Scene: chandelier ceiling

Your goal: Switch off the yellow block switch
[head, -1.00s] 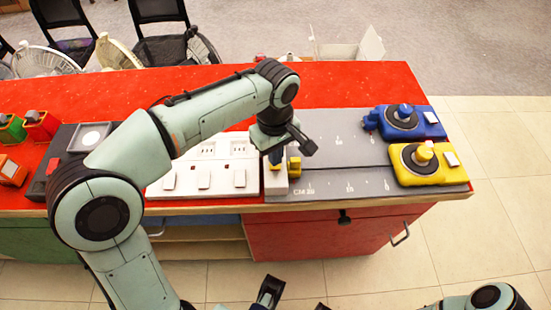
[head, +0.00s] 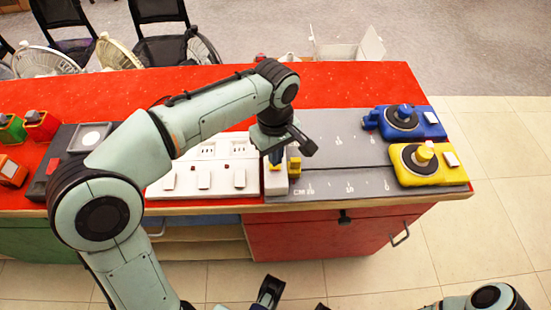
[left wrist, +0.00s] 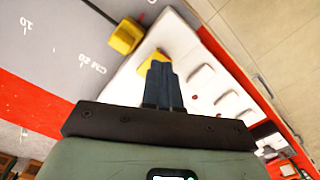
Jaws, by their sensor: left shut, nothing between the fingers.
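A small yellow block (left wrist: 152,62) sits on the end of a white base, directly under my left fingertips in the left wrist view. In the head view it shows only as a bit of yellow (head: 276,166) on the white base (head: 275,184), mostly hidden by the fingers. My left gripper (head: 275,158) is shut and empty, pointing down over this yellow block. The closed fingertips (left wrist: 158,66) overlap the block's edge; I cannot tell whether they touch it.
White rocker switches (head: 204,180) line the strip to the left. The grey ruler board (head: 345,185) lies to the right, with a yellow joystick box (head: 428,165) and a blue joystick box (head: 411,122). The red tabletop (head: 350,82) is clear behind.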

